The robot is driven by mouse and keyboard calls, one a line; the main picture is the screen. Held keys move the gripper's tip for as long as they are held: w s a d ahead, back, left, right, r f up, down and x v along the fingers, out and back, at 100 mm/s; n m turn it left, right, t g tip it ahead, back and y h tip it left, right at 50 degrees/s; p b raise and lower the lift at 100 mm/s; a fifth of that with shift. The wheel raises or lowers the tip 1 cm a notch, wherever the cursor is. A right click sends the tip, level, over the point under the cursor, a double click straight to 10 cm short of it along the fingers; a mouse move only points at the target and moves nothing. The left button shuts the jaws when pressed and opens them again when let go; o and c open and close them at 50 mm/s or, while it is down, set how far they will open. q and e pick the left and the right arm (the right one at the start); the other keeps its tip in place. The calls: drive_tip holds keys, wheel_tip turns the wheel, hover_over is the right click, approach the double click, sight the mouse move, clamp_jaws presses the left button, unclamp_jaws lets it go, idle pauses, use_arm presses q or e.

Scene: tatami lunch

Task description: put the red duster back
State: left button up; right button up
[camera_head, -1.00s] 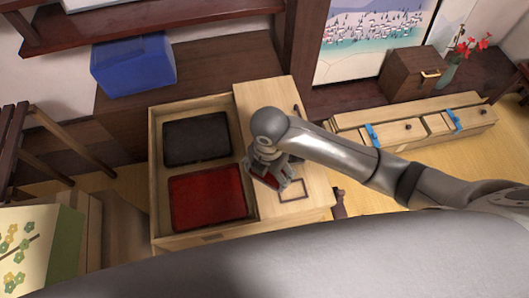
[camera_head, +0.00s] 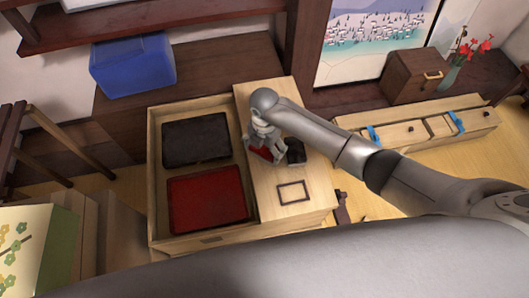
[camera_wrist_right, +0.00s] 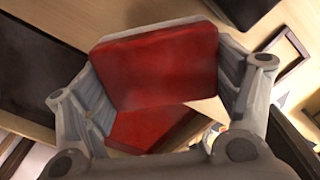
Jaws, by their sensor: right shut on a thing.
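The red duster is a red block seen between the fingers of my right gripper (camera_head: 266,155). In the right wrist view the red duster (camera_wrist_right: 155,65) fills the space between both fingers, which press on its sides. A second red face shows below it. The gripper is over the bare wooden top on the right of the open box. A small black block (camera_head: 295,151) stands just right of the gripper. A dark rectangular outline (camera_head: 280,195) lies on the wood nearer to me. My left gripper is not in view.
The open wooden box (camera_head: 155,190) holds a black tray (camera_head: 197,139) and a red tray (camera_head: 207,198). A blue box (camera_head: 133,66) stands behind on a dark ledge. A wooden case with blue clips (camera_head: 410,134) lies to the right.

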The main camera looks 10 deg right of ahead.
sight(264, 153)
drive_tip(key=shift+f, duration=1.55)
drive_tip(key=shift+f+b, duration=0.15)
drive_tip(key=shift+b, duration=0.15)
drive_tip(key=o, duration=1)
drive_tip(key=shift+c, duration=0.2)
drive_tip(key=shift+w+r, duration=0.1)
drive_tip(key=shift+r, duration=0.4)
wheel_tip(264, 153, up, 11)
drive_tip(key=shift+r+p, duration=0.2)
drive_tip(key=shift+p, duration=0.65)
